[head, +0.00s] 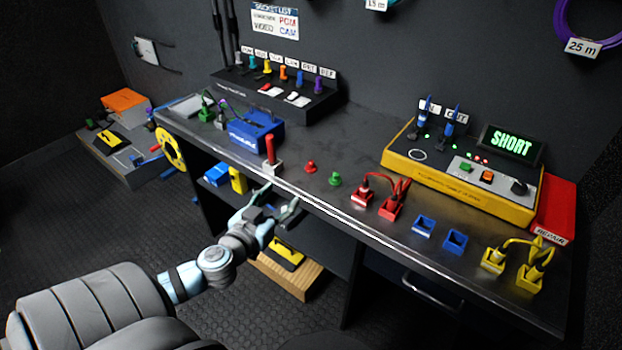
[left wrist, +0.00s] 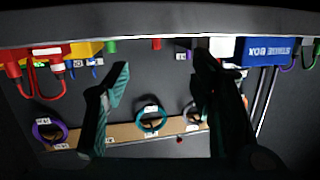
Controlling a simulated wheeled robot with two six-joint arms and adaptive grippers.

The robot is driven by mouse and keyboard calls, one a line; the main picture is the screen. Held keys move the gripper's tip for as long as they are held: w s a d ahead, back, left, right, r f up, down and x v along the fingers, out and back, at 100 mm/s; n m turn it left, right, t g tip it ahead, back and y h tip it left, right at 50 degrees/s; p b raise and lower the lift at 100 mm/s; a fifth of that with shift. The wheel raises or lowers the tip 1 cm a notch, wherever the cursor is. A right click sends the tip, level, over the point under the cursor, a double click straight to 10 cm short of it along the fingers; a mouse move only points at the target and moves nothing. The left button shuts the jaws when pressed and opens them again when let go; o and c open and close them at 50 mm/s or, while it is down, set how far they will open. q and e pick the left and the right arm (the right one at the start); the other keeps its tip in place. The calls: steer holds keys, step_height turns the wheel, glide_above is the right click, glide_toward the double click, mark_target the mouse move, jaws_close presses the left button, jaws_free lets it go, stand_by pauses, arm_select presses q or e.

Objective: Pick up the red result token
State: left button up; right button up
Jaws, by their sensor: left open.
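The red result token (head: 310,167), a small red peg with a wide base, stands on the dark bench top near its front edge. A similar green token (head: 335,179) stands to its right. My left gripper (head: 281,197) is open and empty, in front of the bench edge and short of the red token. In the left wrist view, which looks upside down, the red token (left wrist: 156,43) shows beyond the gap between my open fingers (left wrist: 160,62). The green token (left wrist: 110,46) shows left of it there. My right gripper is not in view.
A red-handled item on a pale block (head: 272,167) stands just left of the red token. Red sockets with cables (head: 390,207) lie to the right. A blue box (head: 257,131) and a yellow tester (head: 455,186) stand farther back. The bench's front edge (head: 340,214) lies close to my gripper.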

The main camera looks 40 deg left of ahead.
mark_target(310, 164)
arm_select(q)
steer(key=x, duration=0.4)
steer(key=r+x, duration=0.1)
steer(key=x, duration=0.4)
steer(key=r+x, duration=0.1)
steer(key=x, duration=0.4)
steer(key=shift+w+d, duration=0.3)
steer(key=shift+w, duration=0.05)
steer(key=shift+s, duration=0.1)
steer(key=c, duration=1)
